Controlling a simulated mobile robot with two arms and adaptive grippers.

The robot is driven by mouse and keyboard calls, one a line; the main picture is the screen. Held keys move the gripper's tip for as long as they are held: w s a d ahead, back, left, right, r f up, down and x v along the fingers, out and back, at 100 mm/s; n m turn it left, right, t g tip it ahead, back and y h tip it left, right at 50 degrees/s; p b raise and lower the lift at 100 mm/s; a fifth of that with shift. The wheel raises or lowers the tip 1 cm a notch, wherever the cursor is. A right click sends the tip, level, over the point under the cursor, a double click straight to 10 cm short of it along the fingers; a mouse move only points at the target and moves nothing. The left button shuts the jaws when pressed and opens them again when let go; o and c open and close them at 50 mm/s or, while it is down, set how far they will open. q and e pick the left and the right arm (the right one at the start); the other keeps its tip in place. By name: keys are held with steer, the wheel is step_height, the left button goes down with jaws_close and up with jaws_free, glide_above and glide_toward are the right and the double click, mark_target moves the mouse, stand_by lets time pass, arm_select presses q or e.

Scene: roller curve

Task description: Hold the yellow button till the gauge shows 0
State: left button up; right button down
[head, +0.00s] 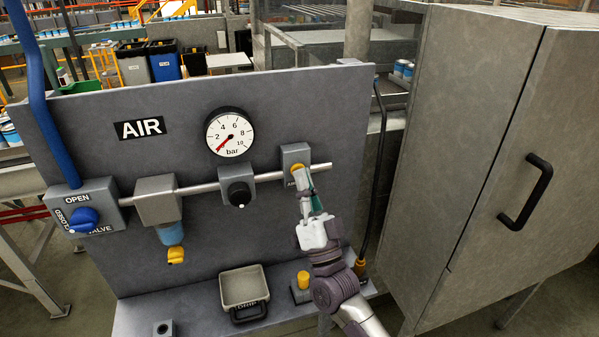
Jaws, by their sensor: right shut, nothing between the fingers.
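A yellow button (296,167) sits low on the front of a small grey box (294,152) at the right end of the pipe. My right gripper (300,177) is shut and empty, with its fingertips at the button. They look to be touching it, but I cannot tell how far it is pressed. The gripper hides part of the button and of the label beside it. The round white gauge (236,127), marked in bar, is left of and above the button. Its red needle points to the lower left, below the 2, at about 0. My left gripper is not in view.
A valve with a blue knob (83,218), a filter with a yellow drain (176,255) and a black regulator knob (239,192) line the panel. A grey cabinet (470,120) stands close on the right.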

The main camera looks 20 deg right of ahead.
steer(key=shift+s, duration=0.1)
stand_by(0.3)
steer(key=shift+s+p, duration=0.3)
steer(key=shift+s, duration=0.45)
steer(key=s+p, duration=0.1)
steer(key=s, duration=0.4)
steer(key=shift+d, duration=0.1)
